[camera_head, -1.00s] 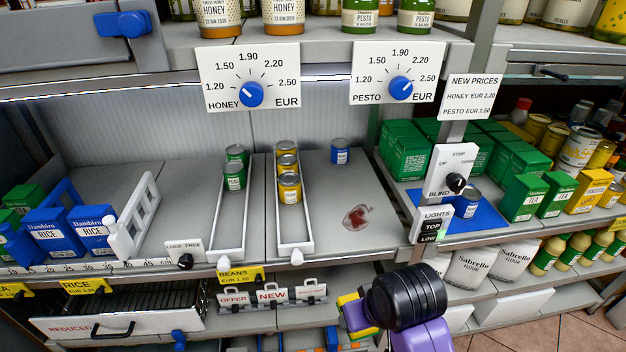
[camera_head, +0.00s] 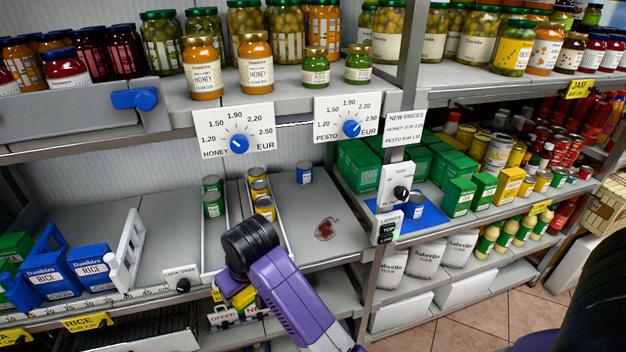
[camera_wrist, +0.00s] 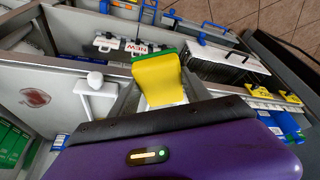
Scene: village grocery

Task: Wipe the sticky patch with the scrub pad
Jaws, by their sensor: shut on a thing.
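The sticky patch (camera_head: 326,229) is a dark red smear on the grey shelf, right of the can lanes, in the head view. In the wrist view the sticky patch (camera_wrist: 35,97) lies at the far left. The scrub pad (camera_wrist: 160,78), yellow with a green layer, is between the fingers of my gripper (camera_wrist: 162,92), which is shut on it. In the head view the scrub pad (camera_head: 243,296) shows partly, below my black wrist, in front of the shelf edge. It is apart from the patch, to its left and nearer. My arm hides much of the gripper there.
Green cans (camera_head: 213,204) and yellow cans (camera_head: 264,207) stand in white-railed lanes left of the patch. A blue can (camera_head: 304,173) stands behind it. A post with a control panel (camera_head: 393,187) rises to its right. The shelf around the patch is clear.

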